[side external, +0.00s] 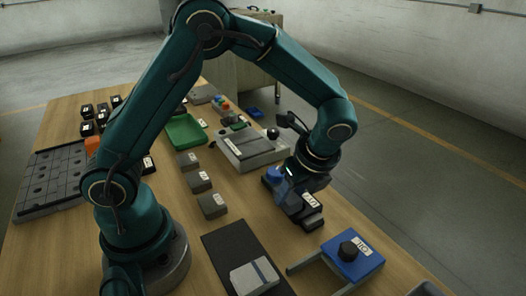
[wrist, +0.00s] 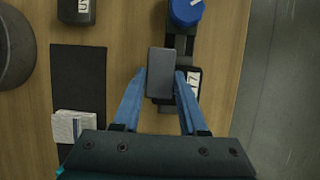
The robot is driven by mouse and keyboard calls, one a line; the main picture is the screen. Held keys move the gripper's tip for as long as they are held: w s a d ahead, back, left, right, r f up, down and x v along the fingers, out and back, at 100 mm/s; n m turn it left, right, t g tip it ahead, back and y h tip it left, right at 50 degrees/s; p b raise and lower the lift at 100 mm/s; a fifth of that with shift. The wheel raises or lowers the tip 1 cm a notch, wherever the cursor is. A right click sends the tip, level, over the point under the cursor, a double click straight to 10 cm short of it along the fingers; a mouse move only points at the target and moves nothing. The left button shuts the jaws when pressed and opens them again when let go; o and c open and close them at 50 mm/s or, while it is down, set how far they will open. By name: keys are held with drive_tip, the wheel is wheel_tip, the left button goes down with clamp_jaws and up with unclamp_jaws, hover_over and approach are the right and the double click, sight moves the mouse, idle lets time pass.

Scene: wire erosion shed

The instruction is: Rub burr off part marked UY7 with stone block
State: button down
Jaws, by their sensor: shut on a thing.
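My gripper (wrist: 160,80) is shut on a dark grey stone block (wrist: 160,70), which sits between its two blue fingers. In the side view my gripper (side external: 291,201) is low over a dark clamp with a blue knob; the knob (wrist: 186,12) shows in the wrist view. A part with a white label (wrist: 193,84) lies at this clamp, just right of the block and partly hidden by a finger. Its label also shows in the side view (side external: 310,199); I can make out what looks like a 7. I cannot tell whether the block touches the part.
Labelled grey blocks (side external: 212,205) stand in a row left of my gripper. A dark mat (side external: 228,246) bears a pale block with a blue band (side external: 254,277). A blue fixture with a black knob (side external: 348,249) is at front right. A green tray (side external: 185,131) lies behind.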

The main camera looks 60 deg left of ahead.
drive_tip(key=shift+s, duration=0.5)
drive_tip(key=shift+w, duration=1.9)
wheel_tip(320, 180, up, 8)
